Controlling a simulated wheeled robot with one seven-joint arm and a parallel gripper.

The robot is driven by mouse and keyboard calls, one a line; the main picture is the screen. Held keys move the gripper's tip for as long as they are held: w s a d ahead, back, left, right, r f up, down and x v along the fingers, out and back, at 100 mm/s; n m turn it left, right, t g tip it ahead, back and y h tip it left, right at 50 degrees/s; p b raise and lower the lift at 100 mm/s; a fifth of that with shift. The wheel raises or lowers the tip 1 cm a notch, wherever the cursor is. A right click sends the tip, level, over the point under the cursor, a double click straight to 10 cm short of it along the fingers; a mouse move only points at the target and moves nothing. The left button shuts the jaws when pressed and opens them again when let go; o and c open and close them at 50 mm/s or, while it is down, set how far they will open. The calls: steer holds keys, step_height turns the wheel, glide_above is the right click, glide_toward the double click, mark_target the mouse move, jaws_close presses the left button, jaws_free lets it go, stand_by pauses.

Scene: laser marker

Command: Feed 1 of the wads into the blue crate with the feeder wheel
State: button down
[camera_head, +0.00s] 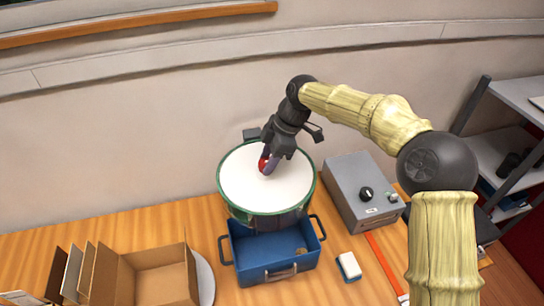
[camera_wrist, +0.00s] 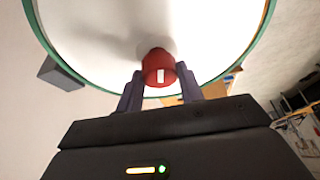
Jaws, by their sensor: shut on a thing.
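The feeder wheel (camera_head: 240,190) is a round white disc with a green rim, standing on the table at the centre. A red knob (camera_wrist: 158,66) with a white mark sits at the middle of its top. My gripper (camera_head: 268,164) reaches down from above and is shut on the knob; its two fingers (camera_wrist: 160,88) stand on either side of it in the wrist view. The blue crate (camera_head: 262,279) stands in front of the wheel, partly under its front edge. A small tan round piece (camera_head: 302,252), perhaps a wad, lies in the crate's right part. The wheel's inside is hidden.
A grey control box (camera_head: 350,185) with a black dial stands right of the wheel. A blue-and-white sponge (camera_head: 348,266) and a red strip (camera_head: 384,262) lie in front of it. An open cardboard box (camera_head: 160,281) stands at left. A grey shelf (camera_head: 515,95) is far right.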

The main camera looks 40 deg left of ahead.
steer(key=shift+r, duration=0.1)
steer(key=c, duration=0.9)
jaws_free()
steer(key=v, duration=1.7)
steer(key=shift+w+d+r, duration=0.1)
steer(key=shift+d, duration=0.05)
